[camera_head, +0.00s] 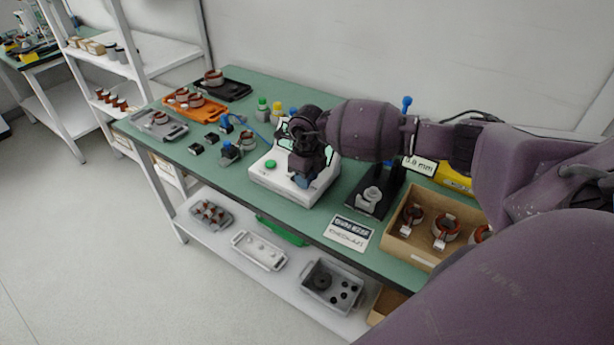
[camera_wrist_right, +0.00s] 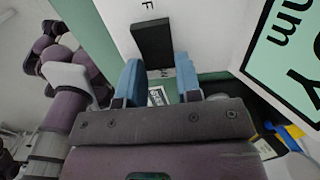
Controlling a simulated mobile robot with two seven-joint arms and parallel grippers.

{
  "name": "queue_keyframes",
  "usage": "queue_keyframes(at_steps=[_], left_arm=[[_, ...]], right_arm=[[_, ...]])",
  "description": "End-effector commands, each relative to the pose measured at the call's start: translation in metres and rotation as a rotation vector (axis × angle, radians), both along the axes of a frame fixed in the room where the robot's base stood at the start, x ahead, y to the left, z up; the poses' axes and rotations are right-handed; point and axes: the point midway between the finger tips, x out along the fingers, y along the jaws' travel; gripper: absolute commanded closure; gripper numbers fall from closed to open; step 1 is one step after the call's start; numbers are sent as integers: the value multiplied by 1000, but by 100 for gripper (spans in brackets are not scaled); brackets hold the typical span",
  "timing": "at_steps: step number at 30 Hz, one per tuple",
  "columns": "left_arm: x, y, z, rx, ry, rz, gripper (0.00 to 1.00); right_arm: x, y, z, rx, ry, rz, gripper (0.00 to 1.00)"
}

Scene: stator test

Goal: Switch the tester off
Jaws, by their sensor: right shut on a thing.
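The tester (camera_head: 278,187) is a white box on the green bench, with a green button (camera_head: 270,163) on its top left. A pale green display shows partly behind my wrist; in the right wrist view the display (camera_wrist_right: 285,50) shows large black letters, partly cut off, including "Y" and "mm". My right gripper (camera_head: 302,181) is over the tester's front, pointing down. In the right wrist view its blue fingers (camera_wrist_right: 158,75) are on either side of a black switch lever (camera_wrist_right: 153,42), shut on it. A letter "F" is printed beyond the lever.
A black stand (camera_head: 368,203) holding a metal part is just right of the tester. A cardboard box (camera_head: 415,250) of copper-wound stators and a printed card (camera_head: 349,233) lie further right. Small blocks, bottles and orange (camera_head: 181,107), black and grey trays are on the left.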

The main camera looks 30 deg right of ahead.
Motion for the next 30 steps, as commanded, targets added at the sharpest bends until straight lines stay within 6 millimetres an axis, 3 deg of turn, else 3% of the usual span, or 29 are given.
queue_keyframes(at_steps=[18, 28, 29, 30], left_arm=[[-3, 0, -16, -1, 13, -1, 57], [-3, 0, -15, -1, 13, -1, 57], [-3, 0, -15, -1, 13, -1, 57], [-3, 0, -15, -1, 13, -1, 57]], right_arm=[[7, 3, 3, -95, 233, 0, 92], [7, 3, 4, -98, 241, 0, 92], [7, 3, 4, -98, 241, 0, 65], [7, 3, 5, -98, 240, 0, 59]])
